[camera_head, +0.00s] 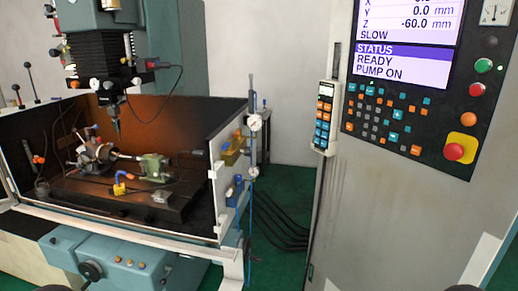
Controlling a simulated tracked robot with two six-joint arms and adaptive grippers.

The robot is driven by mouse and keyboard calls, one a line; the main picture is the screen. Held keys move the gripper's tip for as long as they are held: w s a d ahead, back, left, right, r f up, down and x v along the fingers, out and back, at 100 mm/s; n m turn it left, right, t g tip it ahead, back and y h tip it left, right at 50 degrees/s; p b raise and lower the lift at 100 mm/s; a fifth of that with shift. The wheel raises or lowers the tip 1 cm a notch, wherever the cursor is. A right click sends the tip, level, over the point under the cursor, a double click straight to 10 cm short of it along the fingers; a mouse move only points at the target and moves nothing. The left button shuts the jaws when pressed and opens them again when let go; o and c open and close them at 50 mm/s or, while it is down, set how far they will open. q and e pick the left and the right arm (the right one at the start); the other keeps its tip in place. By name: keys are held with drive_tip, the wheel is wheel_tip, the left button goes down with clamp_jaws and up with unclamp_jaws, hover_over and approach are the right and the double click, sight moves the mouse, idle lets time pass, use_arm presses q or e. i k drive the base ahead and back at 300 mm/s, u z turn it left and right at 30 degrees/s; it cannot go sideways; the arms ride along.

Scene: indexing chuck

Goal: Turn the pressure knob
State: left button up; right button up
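No part is clearly marked as the pressure knob, so I cannot tell which it is. A small round white gauge (255,122) sits on the upright pole at the tank's right front corner. A yellow fitting (234,152) and a blue fitting (238,184) are on the tank's right wall, below and left of the gauge. Neither gripper is in view; only dark rounded edges show at the bottom border, too little to identify.
The open machine tank (217,190) at left holds a chuck (95,150) and a green tailstock (153,166) under the machine head (105,65). The control cabinet (400,215) fills the right, with a red stop button (453,152). Black hoses (275,220) run between them over green floor.

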sight(247, 151)
drive_tip(key=i, duration=1.45)
drive_tip(key=u, duration=0.05)
